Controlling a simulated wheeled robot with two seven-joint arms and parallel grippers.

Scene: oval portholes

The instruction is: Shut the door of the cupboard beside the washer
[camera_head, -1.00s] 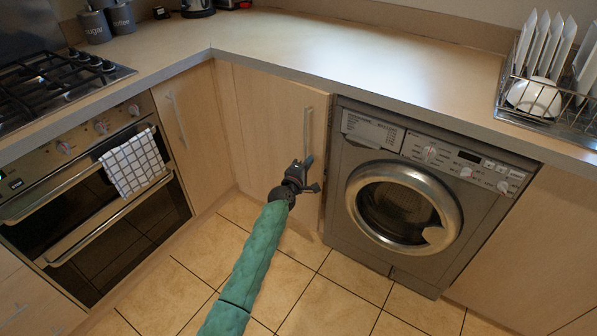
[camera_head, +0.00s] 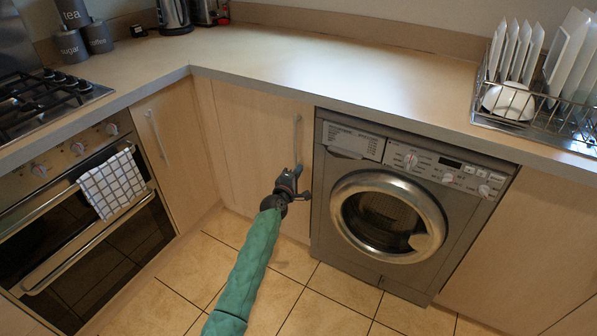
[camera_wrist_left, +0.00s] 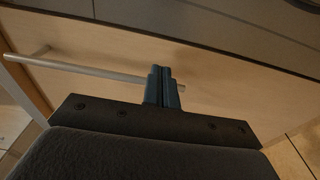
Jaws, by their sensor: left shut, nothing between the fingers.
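The cupboard door (camera_head: 250,140) is pale wood, left of the grey washer (camera_head: 388,218). It has an upright metal bar handle (camera_head: 297,132) near its right edge. The door looks flush or nearly flush with the cupboard front; a small gap cannot be ruled out. My left gripper (camera_head: 302,182) is at the lower right of the door, just below the handle, shut and empty. In the left wrist view the shut fingers (camera_wrist_left: 162,86) point at the door face (camera_wrist_left: 220,90), by one end of the handle (camera_wrist_left: 100,70). Contact cannot be told. My right gripper is not in view.
A worktop (camera_head: 260,65) overhangs the door and washer. An oven (camera_head: 90,210) with a checked towel (camera_head: 111,184) is at the left. A dish rack (camera_head: 530,110) with plates stands at the right. The tiled floor (camera_head: 170,290) in front is clear.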

